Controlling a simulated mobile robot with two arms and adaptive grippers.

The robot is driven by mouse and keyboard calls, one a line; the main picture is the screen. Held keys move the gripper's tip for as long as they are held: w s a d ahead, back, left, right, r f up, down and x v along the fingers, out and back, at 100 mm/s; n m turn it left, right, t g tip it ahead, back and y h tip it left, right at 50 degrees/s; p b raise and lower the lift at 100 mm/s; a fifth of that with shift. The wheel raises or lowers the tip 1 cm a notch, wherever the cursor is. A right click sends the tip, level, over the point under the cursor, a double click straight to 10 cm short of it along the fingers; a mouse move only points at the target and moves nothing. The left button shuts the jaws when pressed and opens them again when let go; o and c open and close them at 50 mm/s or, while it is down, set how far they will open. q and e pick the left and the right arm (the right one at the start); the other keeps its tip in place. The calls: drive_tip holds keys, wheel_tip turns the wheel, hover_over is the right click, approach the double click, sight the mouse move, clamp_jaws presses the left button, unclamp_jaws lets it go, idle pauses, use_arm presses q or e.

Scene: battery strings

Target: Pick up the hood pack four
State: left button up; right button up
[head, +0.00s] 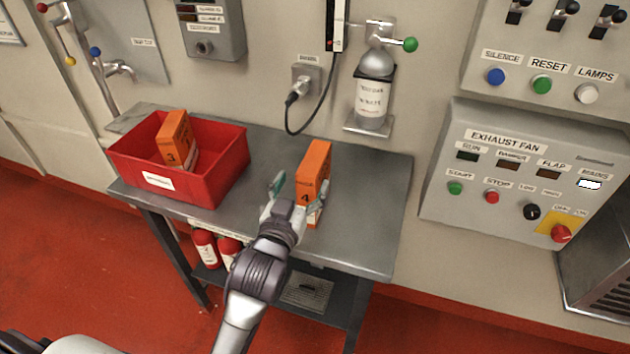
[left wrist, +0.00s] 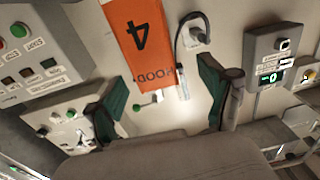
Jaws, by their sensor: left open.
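The hood pack four (head: 314,172) is an orange box marked 4, standing upright on the grey table. In the left wrist view the pack (left wrist: 142,40) shows its 4 and the word HOOD, beyond and between the spread fingers. My left gripper (head: 295,192) is open at the pack's left front side, with its lower part hiding some of the box. The left wrist view shows its two green-padded fingers (left wrist: 165,105) wide apart with nothing between the tips. Whether a finger touches the pack cannot be told. My right gripper is not in view.
A red bin (head: 207,183) on the table's left holds an orange pack marked 3 (head: 175,140). The grey table (head: 365,225) is clear right of pack four. A wall bottle (head: 371,95) and a hanging cable (head: 325,110) are behind. Red extinguishers (head: 205,248) stand below.

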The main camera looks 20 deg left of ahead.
sight(313, 167)
use_arm(q)
drive_tip(key=shift+w+d+f+p, duration=0.15)
drive_tip(key=shift+w+p, duration=0.25)
drive_tip(key=shift+w, duration=1.2)
drive_tip(key=shift+w+d+f+p, duration=0.15)
drive_tip(key=shift+w+p, duration=0.2)
drive_tip(key=shift+w, duration=1.2)
drive_tip(key=shift+s+a, duration=0.1)
drive_tip(key=shift+c, duration=0.3)
clamp_jaws()
drive_tip(key=shift+r, duration=0.15)
